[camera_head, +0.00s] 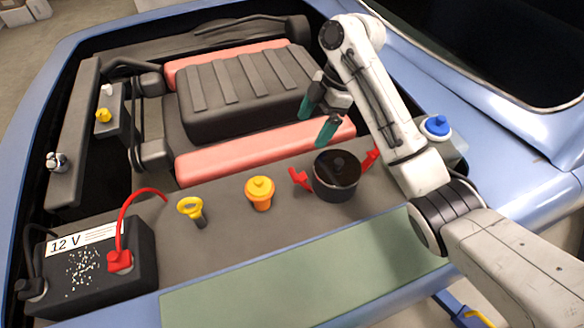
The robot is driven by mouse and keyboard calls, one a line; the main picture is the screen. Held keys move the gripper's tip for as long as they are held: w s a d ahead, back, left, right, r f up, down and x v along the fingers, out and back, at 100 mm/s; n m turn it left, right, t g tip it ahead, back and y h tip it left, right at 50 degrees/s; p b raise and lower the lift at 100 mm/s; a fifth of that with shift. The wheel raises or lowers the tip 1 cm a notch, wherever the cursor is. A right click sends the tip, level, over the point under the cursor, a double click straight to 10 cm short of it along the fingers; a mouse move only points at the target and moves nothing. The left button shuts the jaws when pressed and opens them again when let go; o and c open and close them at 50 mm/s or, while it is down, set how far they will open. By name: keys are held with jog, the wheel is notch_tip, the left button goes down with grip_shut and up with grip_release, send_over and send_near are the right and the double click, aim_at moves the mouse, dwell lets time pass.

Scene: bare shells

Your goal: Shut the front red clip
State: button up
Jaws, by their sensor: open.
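A black round canister (337,178) with a domed lid stands on the grey panel. A red clip (300,179) juts from its left side, a little nearer the green strip. A second red clip (371,160) juts from its right side, farther back. Both clips stand out from the canister wall. The view does not settle which one is the front clip. My gripper (318,118), with teal fingers, is open and empty. It hovers above and behind the canister, over the salmon-coloured cover, apart from both clips.
An orange cap (260,192) and a yellow ring handle (191,208) stand left of the canister. A black 12 V battery (92,268) with a red cable sits at lower left. A blue cap (437,125) is beyond my arm. The green strip (310,285) is bare.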

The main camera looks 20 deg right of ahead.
jog(key=b, duration=1)
send_near(296, 178)
jog(key=w+d+f, duration=0.1)
jog(key=w+f, duration=0.1)
jog(key=p+x, duration=0.1)
jog(key=x, duration=0.9)
jog(key=shift+s+a+f, duration=0.1)
jog(key=shift+s+f, duration=0.1)
jog(key=c, duration=1.4)
jog(key=shift+o, duration=0.2)
